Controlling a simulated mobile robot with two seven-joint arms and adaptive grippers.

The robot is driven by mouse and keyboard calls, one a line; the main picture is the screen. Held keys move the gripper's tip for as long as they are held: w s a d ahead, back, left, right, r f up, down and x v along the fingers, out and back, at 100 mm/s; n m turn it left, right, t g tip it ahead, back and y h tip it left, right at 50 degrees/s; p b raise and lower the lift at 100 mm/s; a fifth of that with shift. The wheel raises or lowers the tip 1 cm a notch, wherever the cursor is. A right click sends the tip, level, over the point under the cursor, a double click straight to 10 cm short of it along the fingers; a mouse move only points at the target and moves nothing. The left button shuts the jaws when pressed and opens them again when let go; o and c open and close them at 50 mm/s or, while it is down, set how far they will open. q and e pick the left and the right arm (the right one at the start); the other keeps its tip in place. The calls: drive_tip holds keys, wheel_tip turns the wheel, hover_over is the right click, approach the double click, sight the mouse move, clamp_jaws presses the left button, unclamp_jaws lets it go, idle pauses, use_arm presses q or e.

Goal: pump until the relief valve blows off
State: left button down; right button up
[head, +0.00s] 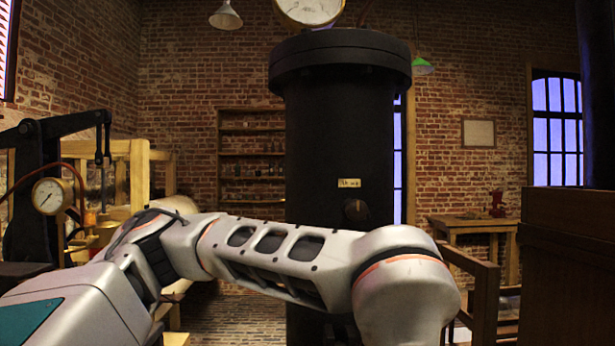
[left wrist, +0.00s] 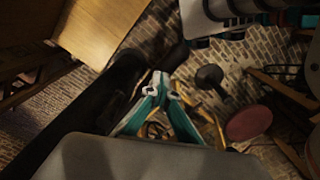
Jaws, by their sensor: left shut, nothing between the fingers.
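A black pump-like machine with a lever beam (head: 62,125) stands at the left in the head view. A small brass-rimmed gauge (head: 47,196) is on its front, with brass fittings (head: 104,230) beside it. I cannot tell which part is the relief valve. A tall black cylinder (head: 338,130) with a wide flange stands in the middle. It bears a small label and a round knob (head: 355,210). My left arm crosses the front of the head view, its gripper out of sight there. In the left wrist view my left gripper (left wrist: 161,88) is shut and empty. My right gripper is not seen.
A large dial gauge (head: 309,10) sits above the cylinder. A wooden frame (head: 138,180) stands beside the pump. A wooden table (head: 475,225) and a dark wooden cabinet (head: 568,265) are at the right. Brick floor (head: 245,318) shows below my arm.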

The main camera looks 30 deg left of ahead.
use_arm(q)
drive_tip(key=shift+r+p, duration=3.9)
drive_tip(key=shift+r, duration=2.5)
wheel_tip(320, 180, down, 6)
drive_tip(key=b, duration=0.4)
wheel_tip(320, 180, down, 8)
drive_tip(key=b, duration=0.5)
drive_tip(key=shift+f+b, duration=0.25)
drive_tip(key=shift+b, duration=0.15)
drive_tip(key=shift+r, duration=0.3)
wheel_tip(320, 180, up, 18)
drive_tip(key=p, duration=1)
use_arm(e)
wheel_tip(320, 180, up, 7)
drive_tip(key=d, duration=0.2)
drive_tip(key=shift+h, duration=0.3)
